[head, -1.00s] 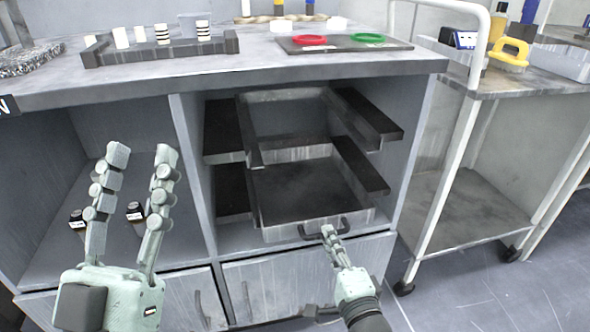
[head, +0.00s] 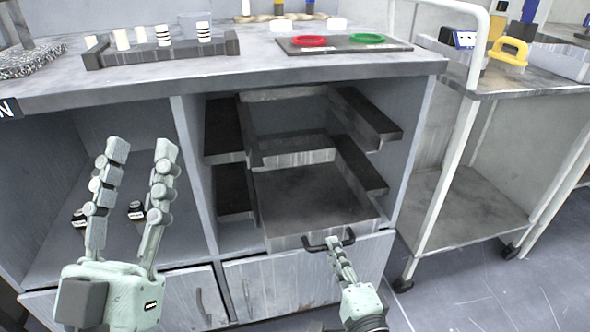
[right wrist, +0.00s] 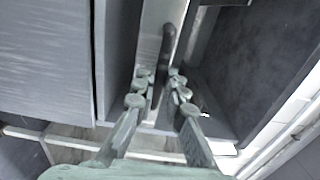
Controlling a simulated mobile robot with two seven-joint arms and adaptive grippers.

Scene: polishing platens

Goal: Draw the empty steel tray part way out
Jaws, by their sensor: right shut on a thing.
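The steel tray (head: 310,200) sits low in the right bay of the cabinet, with its dark floor bare and its front edge out past the shelf. Its dark bar handle (head: 329,240) is on the front wall. My right gripper (head: 336,243) is shut on the handle; the right wrist view shows the fingers (right wrist: 159,77) on either side of the handle bar (right wrist: 168,45). My left gripper (head: 141,146) is open and empty in front of the left bay, its fingers pointing up and well apart.
Another tray (head: 290,146) sits above, between dark side rails (head: 362,120). Small dark bottles (head: 137,210) stand in the left bay. Cupboard doors (head: 285,287) lie below. A white-framed trolley (head: 465,200) stands to the right. Floor in front of it is clear.

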